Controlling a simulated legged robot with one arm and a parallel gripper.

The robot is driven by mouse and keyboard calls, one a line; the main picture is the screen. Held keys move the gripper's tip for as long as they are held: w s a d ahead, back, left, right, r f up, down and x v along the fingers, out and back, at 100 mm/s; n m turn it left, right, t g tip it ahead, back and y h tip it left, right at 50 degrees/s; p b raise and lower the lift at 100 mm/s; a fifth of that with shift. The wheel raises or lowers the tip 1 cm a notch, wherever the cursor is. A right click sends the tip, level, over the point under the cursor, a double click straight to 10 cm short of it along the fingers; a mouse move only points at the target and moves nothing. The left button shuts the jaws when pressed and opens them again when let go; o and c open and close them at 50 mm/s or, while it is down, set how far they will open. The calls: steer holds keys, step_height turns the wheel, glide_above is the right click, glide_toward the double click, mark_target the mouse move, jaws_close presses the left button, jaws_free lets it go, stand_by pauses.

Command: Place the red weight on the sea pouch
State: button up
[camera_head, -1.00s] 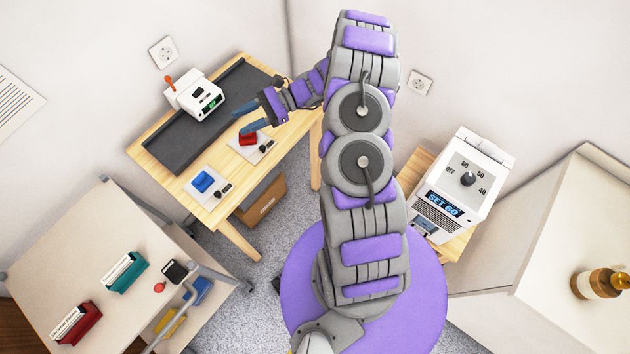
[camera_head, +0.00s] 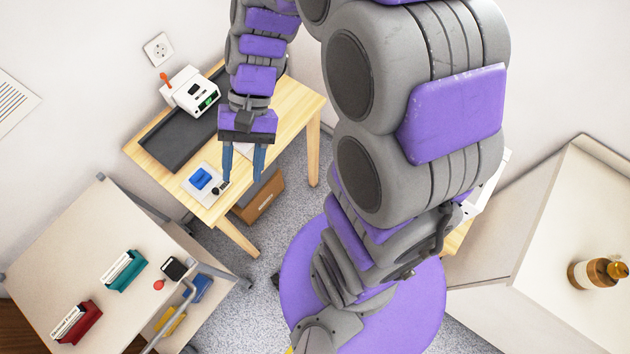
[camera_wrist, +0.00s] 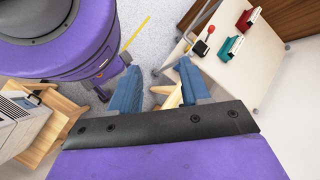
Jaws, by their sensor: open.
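My gripper (camera_head: 243,177) hangs fingers down in front of the wooden table in the head view. Its two blue fingers are apart with nothing between them, as the wrist view also shows (camera_wrist: 157,65). A blue block (camera_head: 201,178) sits on a white flat piece (camera_head: 194,192) on the table, left of my gripper. A second white piece (camera_head: 243,150) shows only in part behind my gripper. The red block seen on it earlier, perhaps the red weight, is hidden now. I cannot tell which item is the sea pouch.
A white machine (camera_head: 192,92) with a red-orange lever stands at the back of the wooden table (camera_head: 150,165), by a dark mat (camera_head: 180,143). A brown box (camera_head: 258,196) is below. The cart (camera_head: 70,240) at left holds a teal holder (camera_head: 124,271) and a red holder (camera_head: 76,323).

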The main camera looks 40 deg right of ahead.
steer(key=s+d+r+n+t+h, duration=0.2)
steer(key=s+d+h, duration=0.4)
steer(key=s, duration=0.6)
steer(key=shift+d+r+n+t, duration=0.3)
steer(key=shift+d+n+t, duration=0.3)
steer(key=shift+d+n, duration=0.4)
